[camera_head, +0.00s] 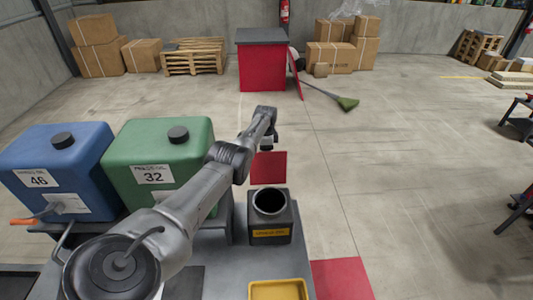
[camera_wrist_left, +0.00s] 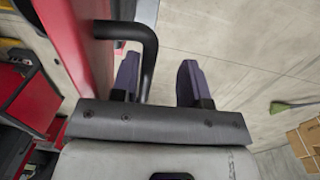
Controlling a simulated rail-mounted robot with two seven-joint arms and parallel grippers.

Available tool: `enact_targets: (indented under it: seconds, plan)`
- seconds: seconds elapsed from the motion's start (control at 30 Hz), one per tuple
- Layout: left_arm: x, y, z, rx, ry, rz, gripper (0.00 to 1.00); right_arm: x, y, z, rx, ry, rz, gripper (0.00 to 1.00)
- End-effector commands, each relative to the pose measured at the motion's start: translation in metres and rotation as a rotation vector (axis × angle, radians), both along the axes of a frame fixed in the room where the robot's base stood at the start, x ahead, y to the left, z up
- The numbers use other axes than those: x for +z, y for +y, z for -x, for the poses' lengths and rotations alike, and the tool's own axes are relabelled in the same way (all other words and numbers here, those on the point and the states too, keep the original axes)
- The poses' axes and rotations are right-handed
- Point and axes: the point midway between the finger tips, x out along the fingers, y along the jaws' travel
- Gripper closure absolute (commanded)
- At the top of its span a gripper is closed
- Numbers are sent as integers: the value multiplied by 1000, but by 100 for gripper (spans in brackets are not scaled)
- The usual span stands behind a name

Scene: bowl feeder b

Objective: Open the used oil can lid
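My left gripper (camera_head: 267,145) hangs beyond the near bench at the end of my outstretched arm. In the left wrist view my left gripper (camera_wrist_left: 157,82) is open, with its two dark fingers apart. A black bent handle (camera_wrist_left: 150,50) on a red body (camera_wrist_left: 78,30) reaches between the fingers, close to the left one; I cannot tell whether it touches. No lid can be made out for certain. A dark square container (camera_head: 270,232) with a round open mouth and a yellow label stands on the bench; its label is too small to read. My right gripper is out of view.
A blue tank (camera_head: 55,155) and a green tank (camera_head: 160,150), both with black caps, stand left of my arm. A yellow tray (camera_head: 278,291) lies at the bench's front. A red cabinet (camera_head: 263,68) with a grey top stands farther back. A green broom (camera_head: 347,103) lies on open floor.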

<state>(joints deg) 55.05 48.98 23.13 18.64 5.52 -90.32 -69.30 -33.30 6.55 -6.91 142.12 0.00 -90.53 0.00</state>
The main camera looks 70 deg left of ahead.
Motion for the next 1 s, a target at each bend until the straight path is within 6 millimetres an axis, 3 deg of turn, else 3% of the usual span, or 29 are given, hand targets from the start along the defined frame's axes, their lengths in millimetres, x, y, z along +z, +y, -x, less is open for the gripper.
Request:
enact_targets:
  seconds: [0.3, 0.43, 0.7, 1.0]
  plan:
    - [3, 0, -2, -2, -5, 0, 62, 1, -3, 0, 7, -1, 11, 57]
    - [13, 0, -2, -2, -6, 0, 62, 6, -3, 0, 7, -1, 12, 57]
    - [62, 4, -2, -2, -5, -2, 62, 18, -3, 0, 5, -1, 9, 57]
    - [112, 7, -2, 0, -4, 1, 62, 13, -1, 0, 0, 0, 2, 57]
